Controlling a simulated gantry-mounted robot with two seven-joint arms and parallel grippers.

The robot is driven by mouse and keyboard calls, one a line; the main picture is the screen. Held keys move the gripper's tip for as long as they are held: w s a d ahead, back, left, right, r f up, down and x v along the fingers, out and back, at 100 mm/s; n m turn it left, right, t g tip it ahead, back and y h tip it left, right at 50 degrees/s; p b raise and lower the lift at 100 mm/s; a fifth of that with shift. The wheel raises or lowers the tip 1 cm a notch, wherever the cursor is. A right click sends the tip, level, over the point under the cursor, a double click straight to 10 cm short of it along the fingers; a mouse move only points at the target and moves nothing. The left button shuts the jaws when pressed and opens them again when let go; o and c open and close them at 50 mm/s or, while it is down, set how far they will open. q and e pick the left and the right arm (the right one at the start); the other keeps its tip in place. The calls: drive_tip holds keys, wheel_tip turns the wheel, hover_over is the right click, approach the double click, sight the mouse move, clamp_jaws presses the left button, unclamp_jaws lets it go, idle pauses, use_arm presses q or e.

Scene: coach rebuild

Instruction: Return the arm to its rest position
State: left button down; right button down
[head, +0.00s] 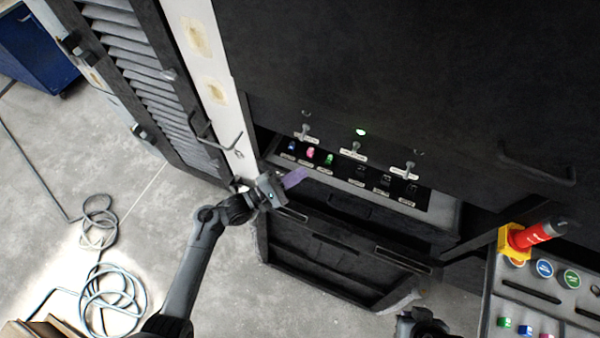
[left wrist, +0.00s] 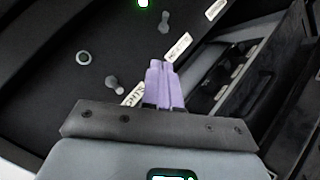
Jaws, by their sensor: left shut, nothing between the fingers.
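My left arm (head: 190,275) reaches up from the bottom of the head view to the open cabinet. My left gripper (head: 297,177) has purple fingers, shut and empty, just in front of the lower left of the switch panel (head: 340,172). In the left wrist view the purple fingers (left wrist: 163,82) lie together with nothing between them, over the dark panel with its toggle levers and white labels. A dark part of my right arm (head: 422,325) shows at the bottom edge; its fingers cannot be made out.
The panel has toggles, a lit green lamp (head: 361,132) and a row of coloured and black plugs. An open dark flap (head: 335,255) hangs below. A louvred door (head: 130,75) stands left. Cables (head: 110,290) lie on the floor.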

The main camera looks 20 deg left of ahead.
use_arm(q)
drive_tip(key=s+d+f+g+y+p, duration=0.25)
drive_tip(key=s+p, duration=0.25)
drive_tip(key=s, duration=0.6)
drive_tip(key=s+a+r+m+g+y+p, duration=0.1)
drive_tip(key=s+a+r+m+g+y, duration=0.3)
drive_tip(key=s+m, duration=0.4)
drive_tip(key=s+a+r+m+g+y+p, duration=0.1)
drive_tip(key=s+a+r+m+g+y, duration=0.3)
drive_tip(key=s+a+m+y, duration=0.2)
drive_tip(key=s+m, duration=0.2)
drive_tip(key=m, duration=0.2)
drive_tip(key=shift+a+r+y+p, duration=0.25)
drive_tip(key=shift+a+y+p, duration=0.05)
drive_tip(key=shift+a+y, duration=0.1)
